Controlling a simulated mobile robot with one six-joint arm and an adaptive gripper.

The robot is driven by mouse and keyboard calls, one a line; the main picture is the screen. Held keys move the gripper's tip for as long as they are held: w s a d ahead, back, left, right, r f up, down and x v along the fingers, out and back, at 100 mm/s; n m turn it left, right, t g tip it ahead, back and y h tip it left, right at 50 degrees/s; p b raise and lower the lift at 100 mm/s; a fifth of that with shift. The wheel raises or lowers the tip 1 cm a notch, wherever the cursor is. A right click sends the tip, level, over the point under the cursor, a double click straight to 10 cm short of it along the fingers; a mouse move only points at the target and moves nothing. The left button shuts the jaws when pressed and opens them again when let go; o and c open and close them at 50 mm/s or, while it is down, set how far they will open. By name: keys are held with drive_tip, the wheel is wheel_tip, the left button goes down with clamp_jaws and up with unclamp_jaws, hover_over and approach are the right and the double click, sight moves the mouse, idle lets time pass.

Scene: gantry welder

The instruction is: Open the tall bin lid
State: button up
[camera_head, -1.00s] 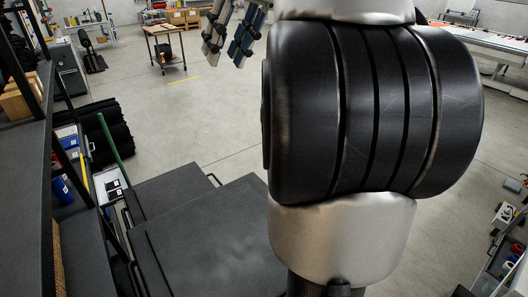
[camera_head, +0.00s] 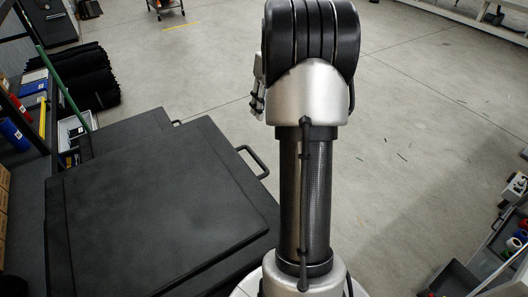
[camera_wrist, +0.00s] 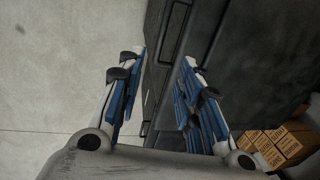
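Two dark grey bins with flat lids stand at the left in the head view. The nearer bin (camera_head: 160,205) looks larger and higher, and its lid lies closed. A loop handle (camera_head: 254,161) sticks out from its right edge. The farther bin (camera_head: 125,131) is partly covered by the nearer one. My gripper (camera_wrist: 163,57) is open and empty in the wrist view, its blue-padded fingers spread in front of a dark bin side (camera_wrist: 245,60). A bar handle (camera_wrist: 148,118) shows between the fingers, apart from them. In the head view my arm mostly hides the gripper.
Shelving with bottles and boxes (camera_head: 22,130) runs along the left, close to the bins. Cardboard boxes (camera_wrist: 283,143) show at the lower right of the wrist view. An equipment cart (camera_head: 500,262) stands at the lower right. The floor right of the bins is clear.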

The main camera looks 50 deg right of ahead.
sight(255, 155)
drive_tip(key=a+f+b, duration=0.1)
drive_tip(key=f, duration=0.4)
drive_tip(key=a+f+b, duration=0.1)
drive_tip(key=f+b, duration=0.1)
drive_tip(key=f, duration=0.3)
drive_tip(key=w+a+f+b, duration=0.1)
drive_tip(key=f, duration=0.5)
drive_tip(key=shift+a+f, duration=0.1)
drive_tip(key=shift+a, duration=0.1)
drive_tip(key=shift+c, duration=0.6)
clamp_jaws()
